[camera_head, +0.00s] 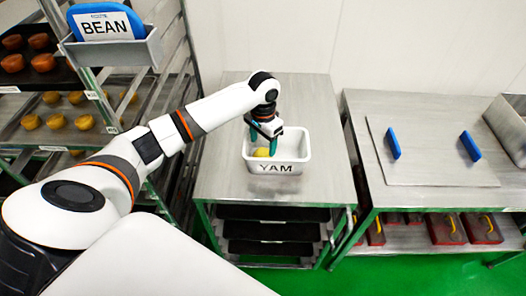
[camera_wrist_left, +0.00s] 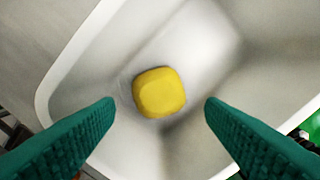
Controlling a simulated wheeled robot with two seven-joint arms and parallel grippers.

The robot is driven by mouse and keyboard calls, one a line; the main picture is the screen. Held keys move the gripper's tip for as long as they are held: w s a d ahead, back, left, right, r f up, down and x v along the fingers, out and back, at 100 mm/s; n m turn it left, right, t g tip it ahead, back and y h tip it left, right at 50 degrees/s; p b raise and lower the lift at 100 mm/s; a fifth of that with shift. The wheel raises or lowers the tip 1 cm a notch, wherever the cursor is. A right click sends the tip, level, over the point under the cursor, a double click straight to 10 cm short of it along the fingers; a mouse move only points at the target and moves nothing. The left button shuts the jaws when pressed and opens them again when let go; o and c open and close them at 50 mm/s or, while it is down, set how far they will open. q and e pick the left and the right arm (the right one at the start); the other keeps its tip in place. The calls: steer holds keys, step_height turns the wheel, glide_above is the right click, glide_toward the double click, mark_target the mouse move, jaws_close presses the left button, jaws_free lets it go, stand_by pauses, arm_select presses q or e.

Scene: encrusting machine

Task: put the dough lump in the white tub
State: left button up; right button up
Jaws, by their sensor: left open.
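The yellow dough lump (camera_wrist_left: 159,92) lies inside the white tub (camera_wrist_left: 68,62), apart from both fingers. My left gripper (camera_head: 263,140) reaches down into the tub from above. In the left wrist view its teal fingers (camera_wrist_left: 160,112) are spread wide on either side of the lump with nothing between them in contact. My right gripper is not in view.
The tub stands on a steel table (camera_head: 225,180) with dark trays below. A rack at left holds trays of buns (camera_head: 57,121) and a blue BEAN sign (camera_head: 105,24). A steel counter at right has a lid (camera_head: 430,165) with blue handles and a metal bin (camera_head: 508,125).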

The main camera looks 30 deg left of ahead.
mark_target(263, 152)
arm_select(q)
step_height(263, 152, up, 7)
steer(key=shift+f, duration=0.2)
